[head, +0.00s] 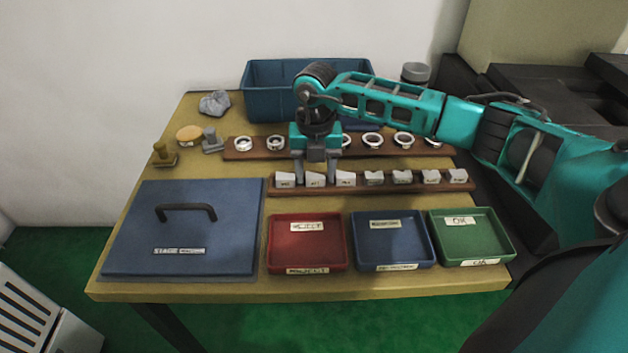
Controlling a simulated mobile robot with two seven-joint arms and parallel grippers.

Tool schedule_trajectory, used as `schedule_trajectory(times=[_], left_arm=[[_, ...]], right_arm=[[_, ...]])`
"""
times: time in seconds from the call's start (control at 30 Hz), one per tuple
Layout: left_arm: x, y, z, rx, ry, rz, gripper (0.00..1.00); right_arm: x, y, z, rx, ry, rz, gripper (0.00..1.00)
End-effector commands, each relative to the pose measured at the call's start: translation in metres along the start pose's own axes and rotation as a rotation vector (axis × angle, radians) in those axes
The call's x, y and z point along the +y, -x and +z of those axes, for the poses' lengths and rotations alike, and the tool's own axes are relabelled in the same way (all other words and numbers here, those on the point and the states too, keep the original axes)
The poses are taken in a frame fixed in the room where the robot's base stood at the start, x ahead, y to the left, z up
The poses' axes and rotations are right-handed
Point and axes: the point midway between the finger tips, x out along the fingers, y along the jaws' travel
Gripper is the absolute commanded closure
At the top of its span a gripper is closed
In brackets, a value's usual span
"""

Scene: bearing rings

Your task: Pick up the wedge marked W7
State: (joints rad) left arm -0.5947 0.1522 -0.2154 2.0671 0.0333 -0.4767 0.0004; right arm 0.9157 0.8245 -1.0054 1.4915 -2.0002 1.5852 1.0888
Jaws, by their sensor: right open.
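Several pale grey wedges stand in a row on the front brown wooden rack. The markings on them are too small to read, so I cannot tell which one is W7. My right gripper (316,181) is open and points down over the left part of this row. Its two fingers come down on either side of the second wedge from the left (315,180). I cannot tell whether they touch it. The leftmost wedge (285,180) is just left of the fingers, and the third wedge (345,179) is just right. My left gripper is not in view.
A rear rack (240,154) holds several metal rings. A blue bin (270,92) stands behind. A red tray (307,252), a blue tray (392,248) and a green tray (470,246) lie in front. A blue lid with a handle (185,212) covers the left front. Small stamps stand back left.

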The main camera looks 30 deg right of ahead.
Motion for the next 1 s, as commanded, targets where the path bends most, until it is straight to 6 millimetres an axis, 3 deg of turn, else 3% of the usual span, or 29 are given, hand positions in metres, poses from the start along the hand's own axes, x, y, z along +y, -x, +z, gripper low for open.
schedule_trajectory(times=[0.13, 0.6, 1.0], left_arm=[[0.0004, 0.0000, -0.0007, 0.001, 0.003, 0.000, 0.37], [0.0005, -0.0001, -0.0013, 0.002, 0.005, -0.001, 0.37], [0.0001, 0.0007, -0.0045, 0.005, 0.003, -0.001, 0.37]], right_arm=[[0.0001, 0.0007, 0.0000, 0.000, 0.000, 0.000, 0.47], [0.0002, 0.0011, 0.0000, 0.000, 0.000, 0.000, 0.92], [0.0006, 0.0101, 0.0005, -0.002, 0.000, 0.003, 0.92]])
